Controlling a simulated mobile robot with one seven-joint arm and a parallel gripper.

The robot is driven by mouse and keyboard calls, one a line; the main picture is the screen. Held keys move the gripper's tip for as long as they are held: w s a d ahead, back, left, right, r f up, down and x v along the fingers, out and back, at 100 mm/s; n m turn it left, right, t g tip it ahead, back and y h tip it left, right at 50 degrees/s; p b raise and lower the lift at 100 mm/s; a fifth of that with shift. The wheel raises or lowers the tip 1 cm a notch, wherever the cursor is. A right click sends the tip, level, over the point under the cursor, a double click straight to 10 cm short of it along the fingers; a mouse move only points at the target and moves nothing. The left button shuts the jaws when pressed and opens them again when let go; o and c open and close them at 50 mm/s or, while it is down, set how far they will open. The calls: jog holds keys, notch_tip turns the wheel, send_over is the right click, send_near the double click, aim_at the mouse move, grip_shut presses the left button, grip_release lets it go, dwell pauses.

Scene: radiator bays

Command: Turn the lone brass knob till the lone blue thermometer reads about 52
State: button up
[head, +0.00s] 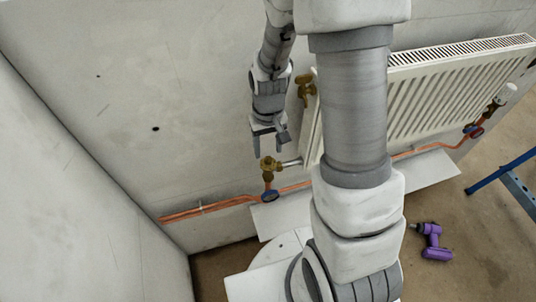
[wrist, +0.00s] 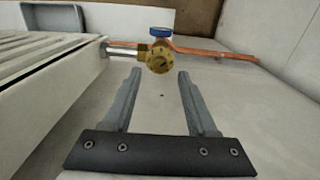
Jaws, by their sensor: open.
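The brass knob (head: 268,164) is on the valve at the radiator's lower left corner. In the wrist view the brass knob (wrist: 160,59) faces me, with marks on its face. A blue round thermometer (head: 270,196) sits on the copper pipe just below it. In the wrist view the thermometer (wrist: 160,31) shows only its blue rim; its reading is hidden. My gripper (head: 268,148) points down just above the knob, open and empty. In the wrist view the knob appears between and beyond the fingertips, apart from both.
The white radiator (head: 455,85) hangs on the wall, with another brass fitting (head: 305,88) at its upper left. A white-headed valve (head: 504,97) and a second blue round part (head: 474,131) are at its right. Copper pipe (head: 208,208) runs low. A purple drill (head: 432,241) lies on the floor.

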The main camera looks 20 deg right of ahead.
aim_at(268, 158)
jog(key=shift+f, duration=1.85)
grip_shut()
